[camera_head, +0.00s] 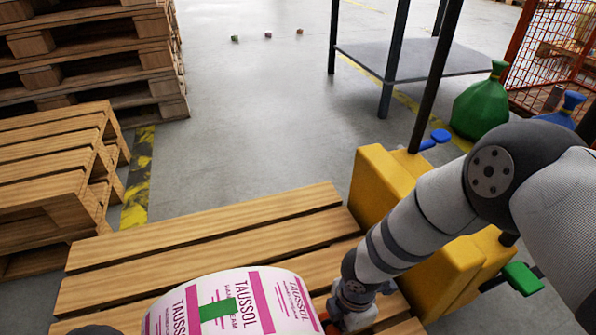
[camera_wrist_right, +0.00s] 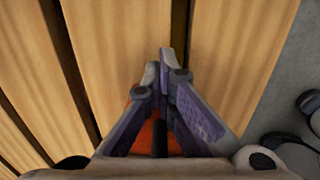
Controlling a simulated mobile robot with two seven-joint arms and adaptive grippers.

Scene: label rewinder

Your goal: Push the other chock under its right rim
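The label roll (camera_head: 262,292), white with magenta print and a green strip, lies on its side on the wooden pallet at the bottom edge of the head view. My right gripper (camera_head: 338,318) is low over the pallet, close beside the roll's right rim. In the right wrist view my right gripper (camera_wrist_right: 160,66) points at the boards with its fingertips together. An orange piece, seemingly the chock (camera_wrist_right: 157,136), shows partly behind and between the fingers; the fingers hide most of it. Whether it touches the roll is hidden. My left gripper is not seen.
The pallet (camera_head: 205,237) has gaps between its boards. Yellow blocks (camera_head: 380,185) stand along its right side, close to my right arm. Stacked pallets (camera_head: 90,60) stand at the left.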

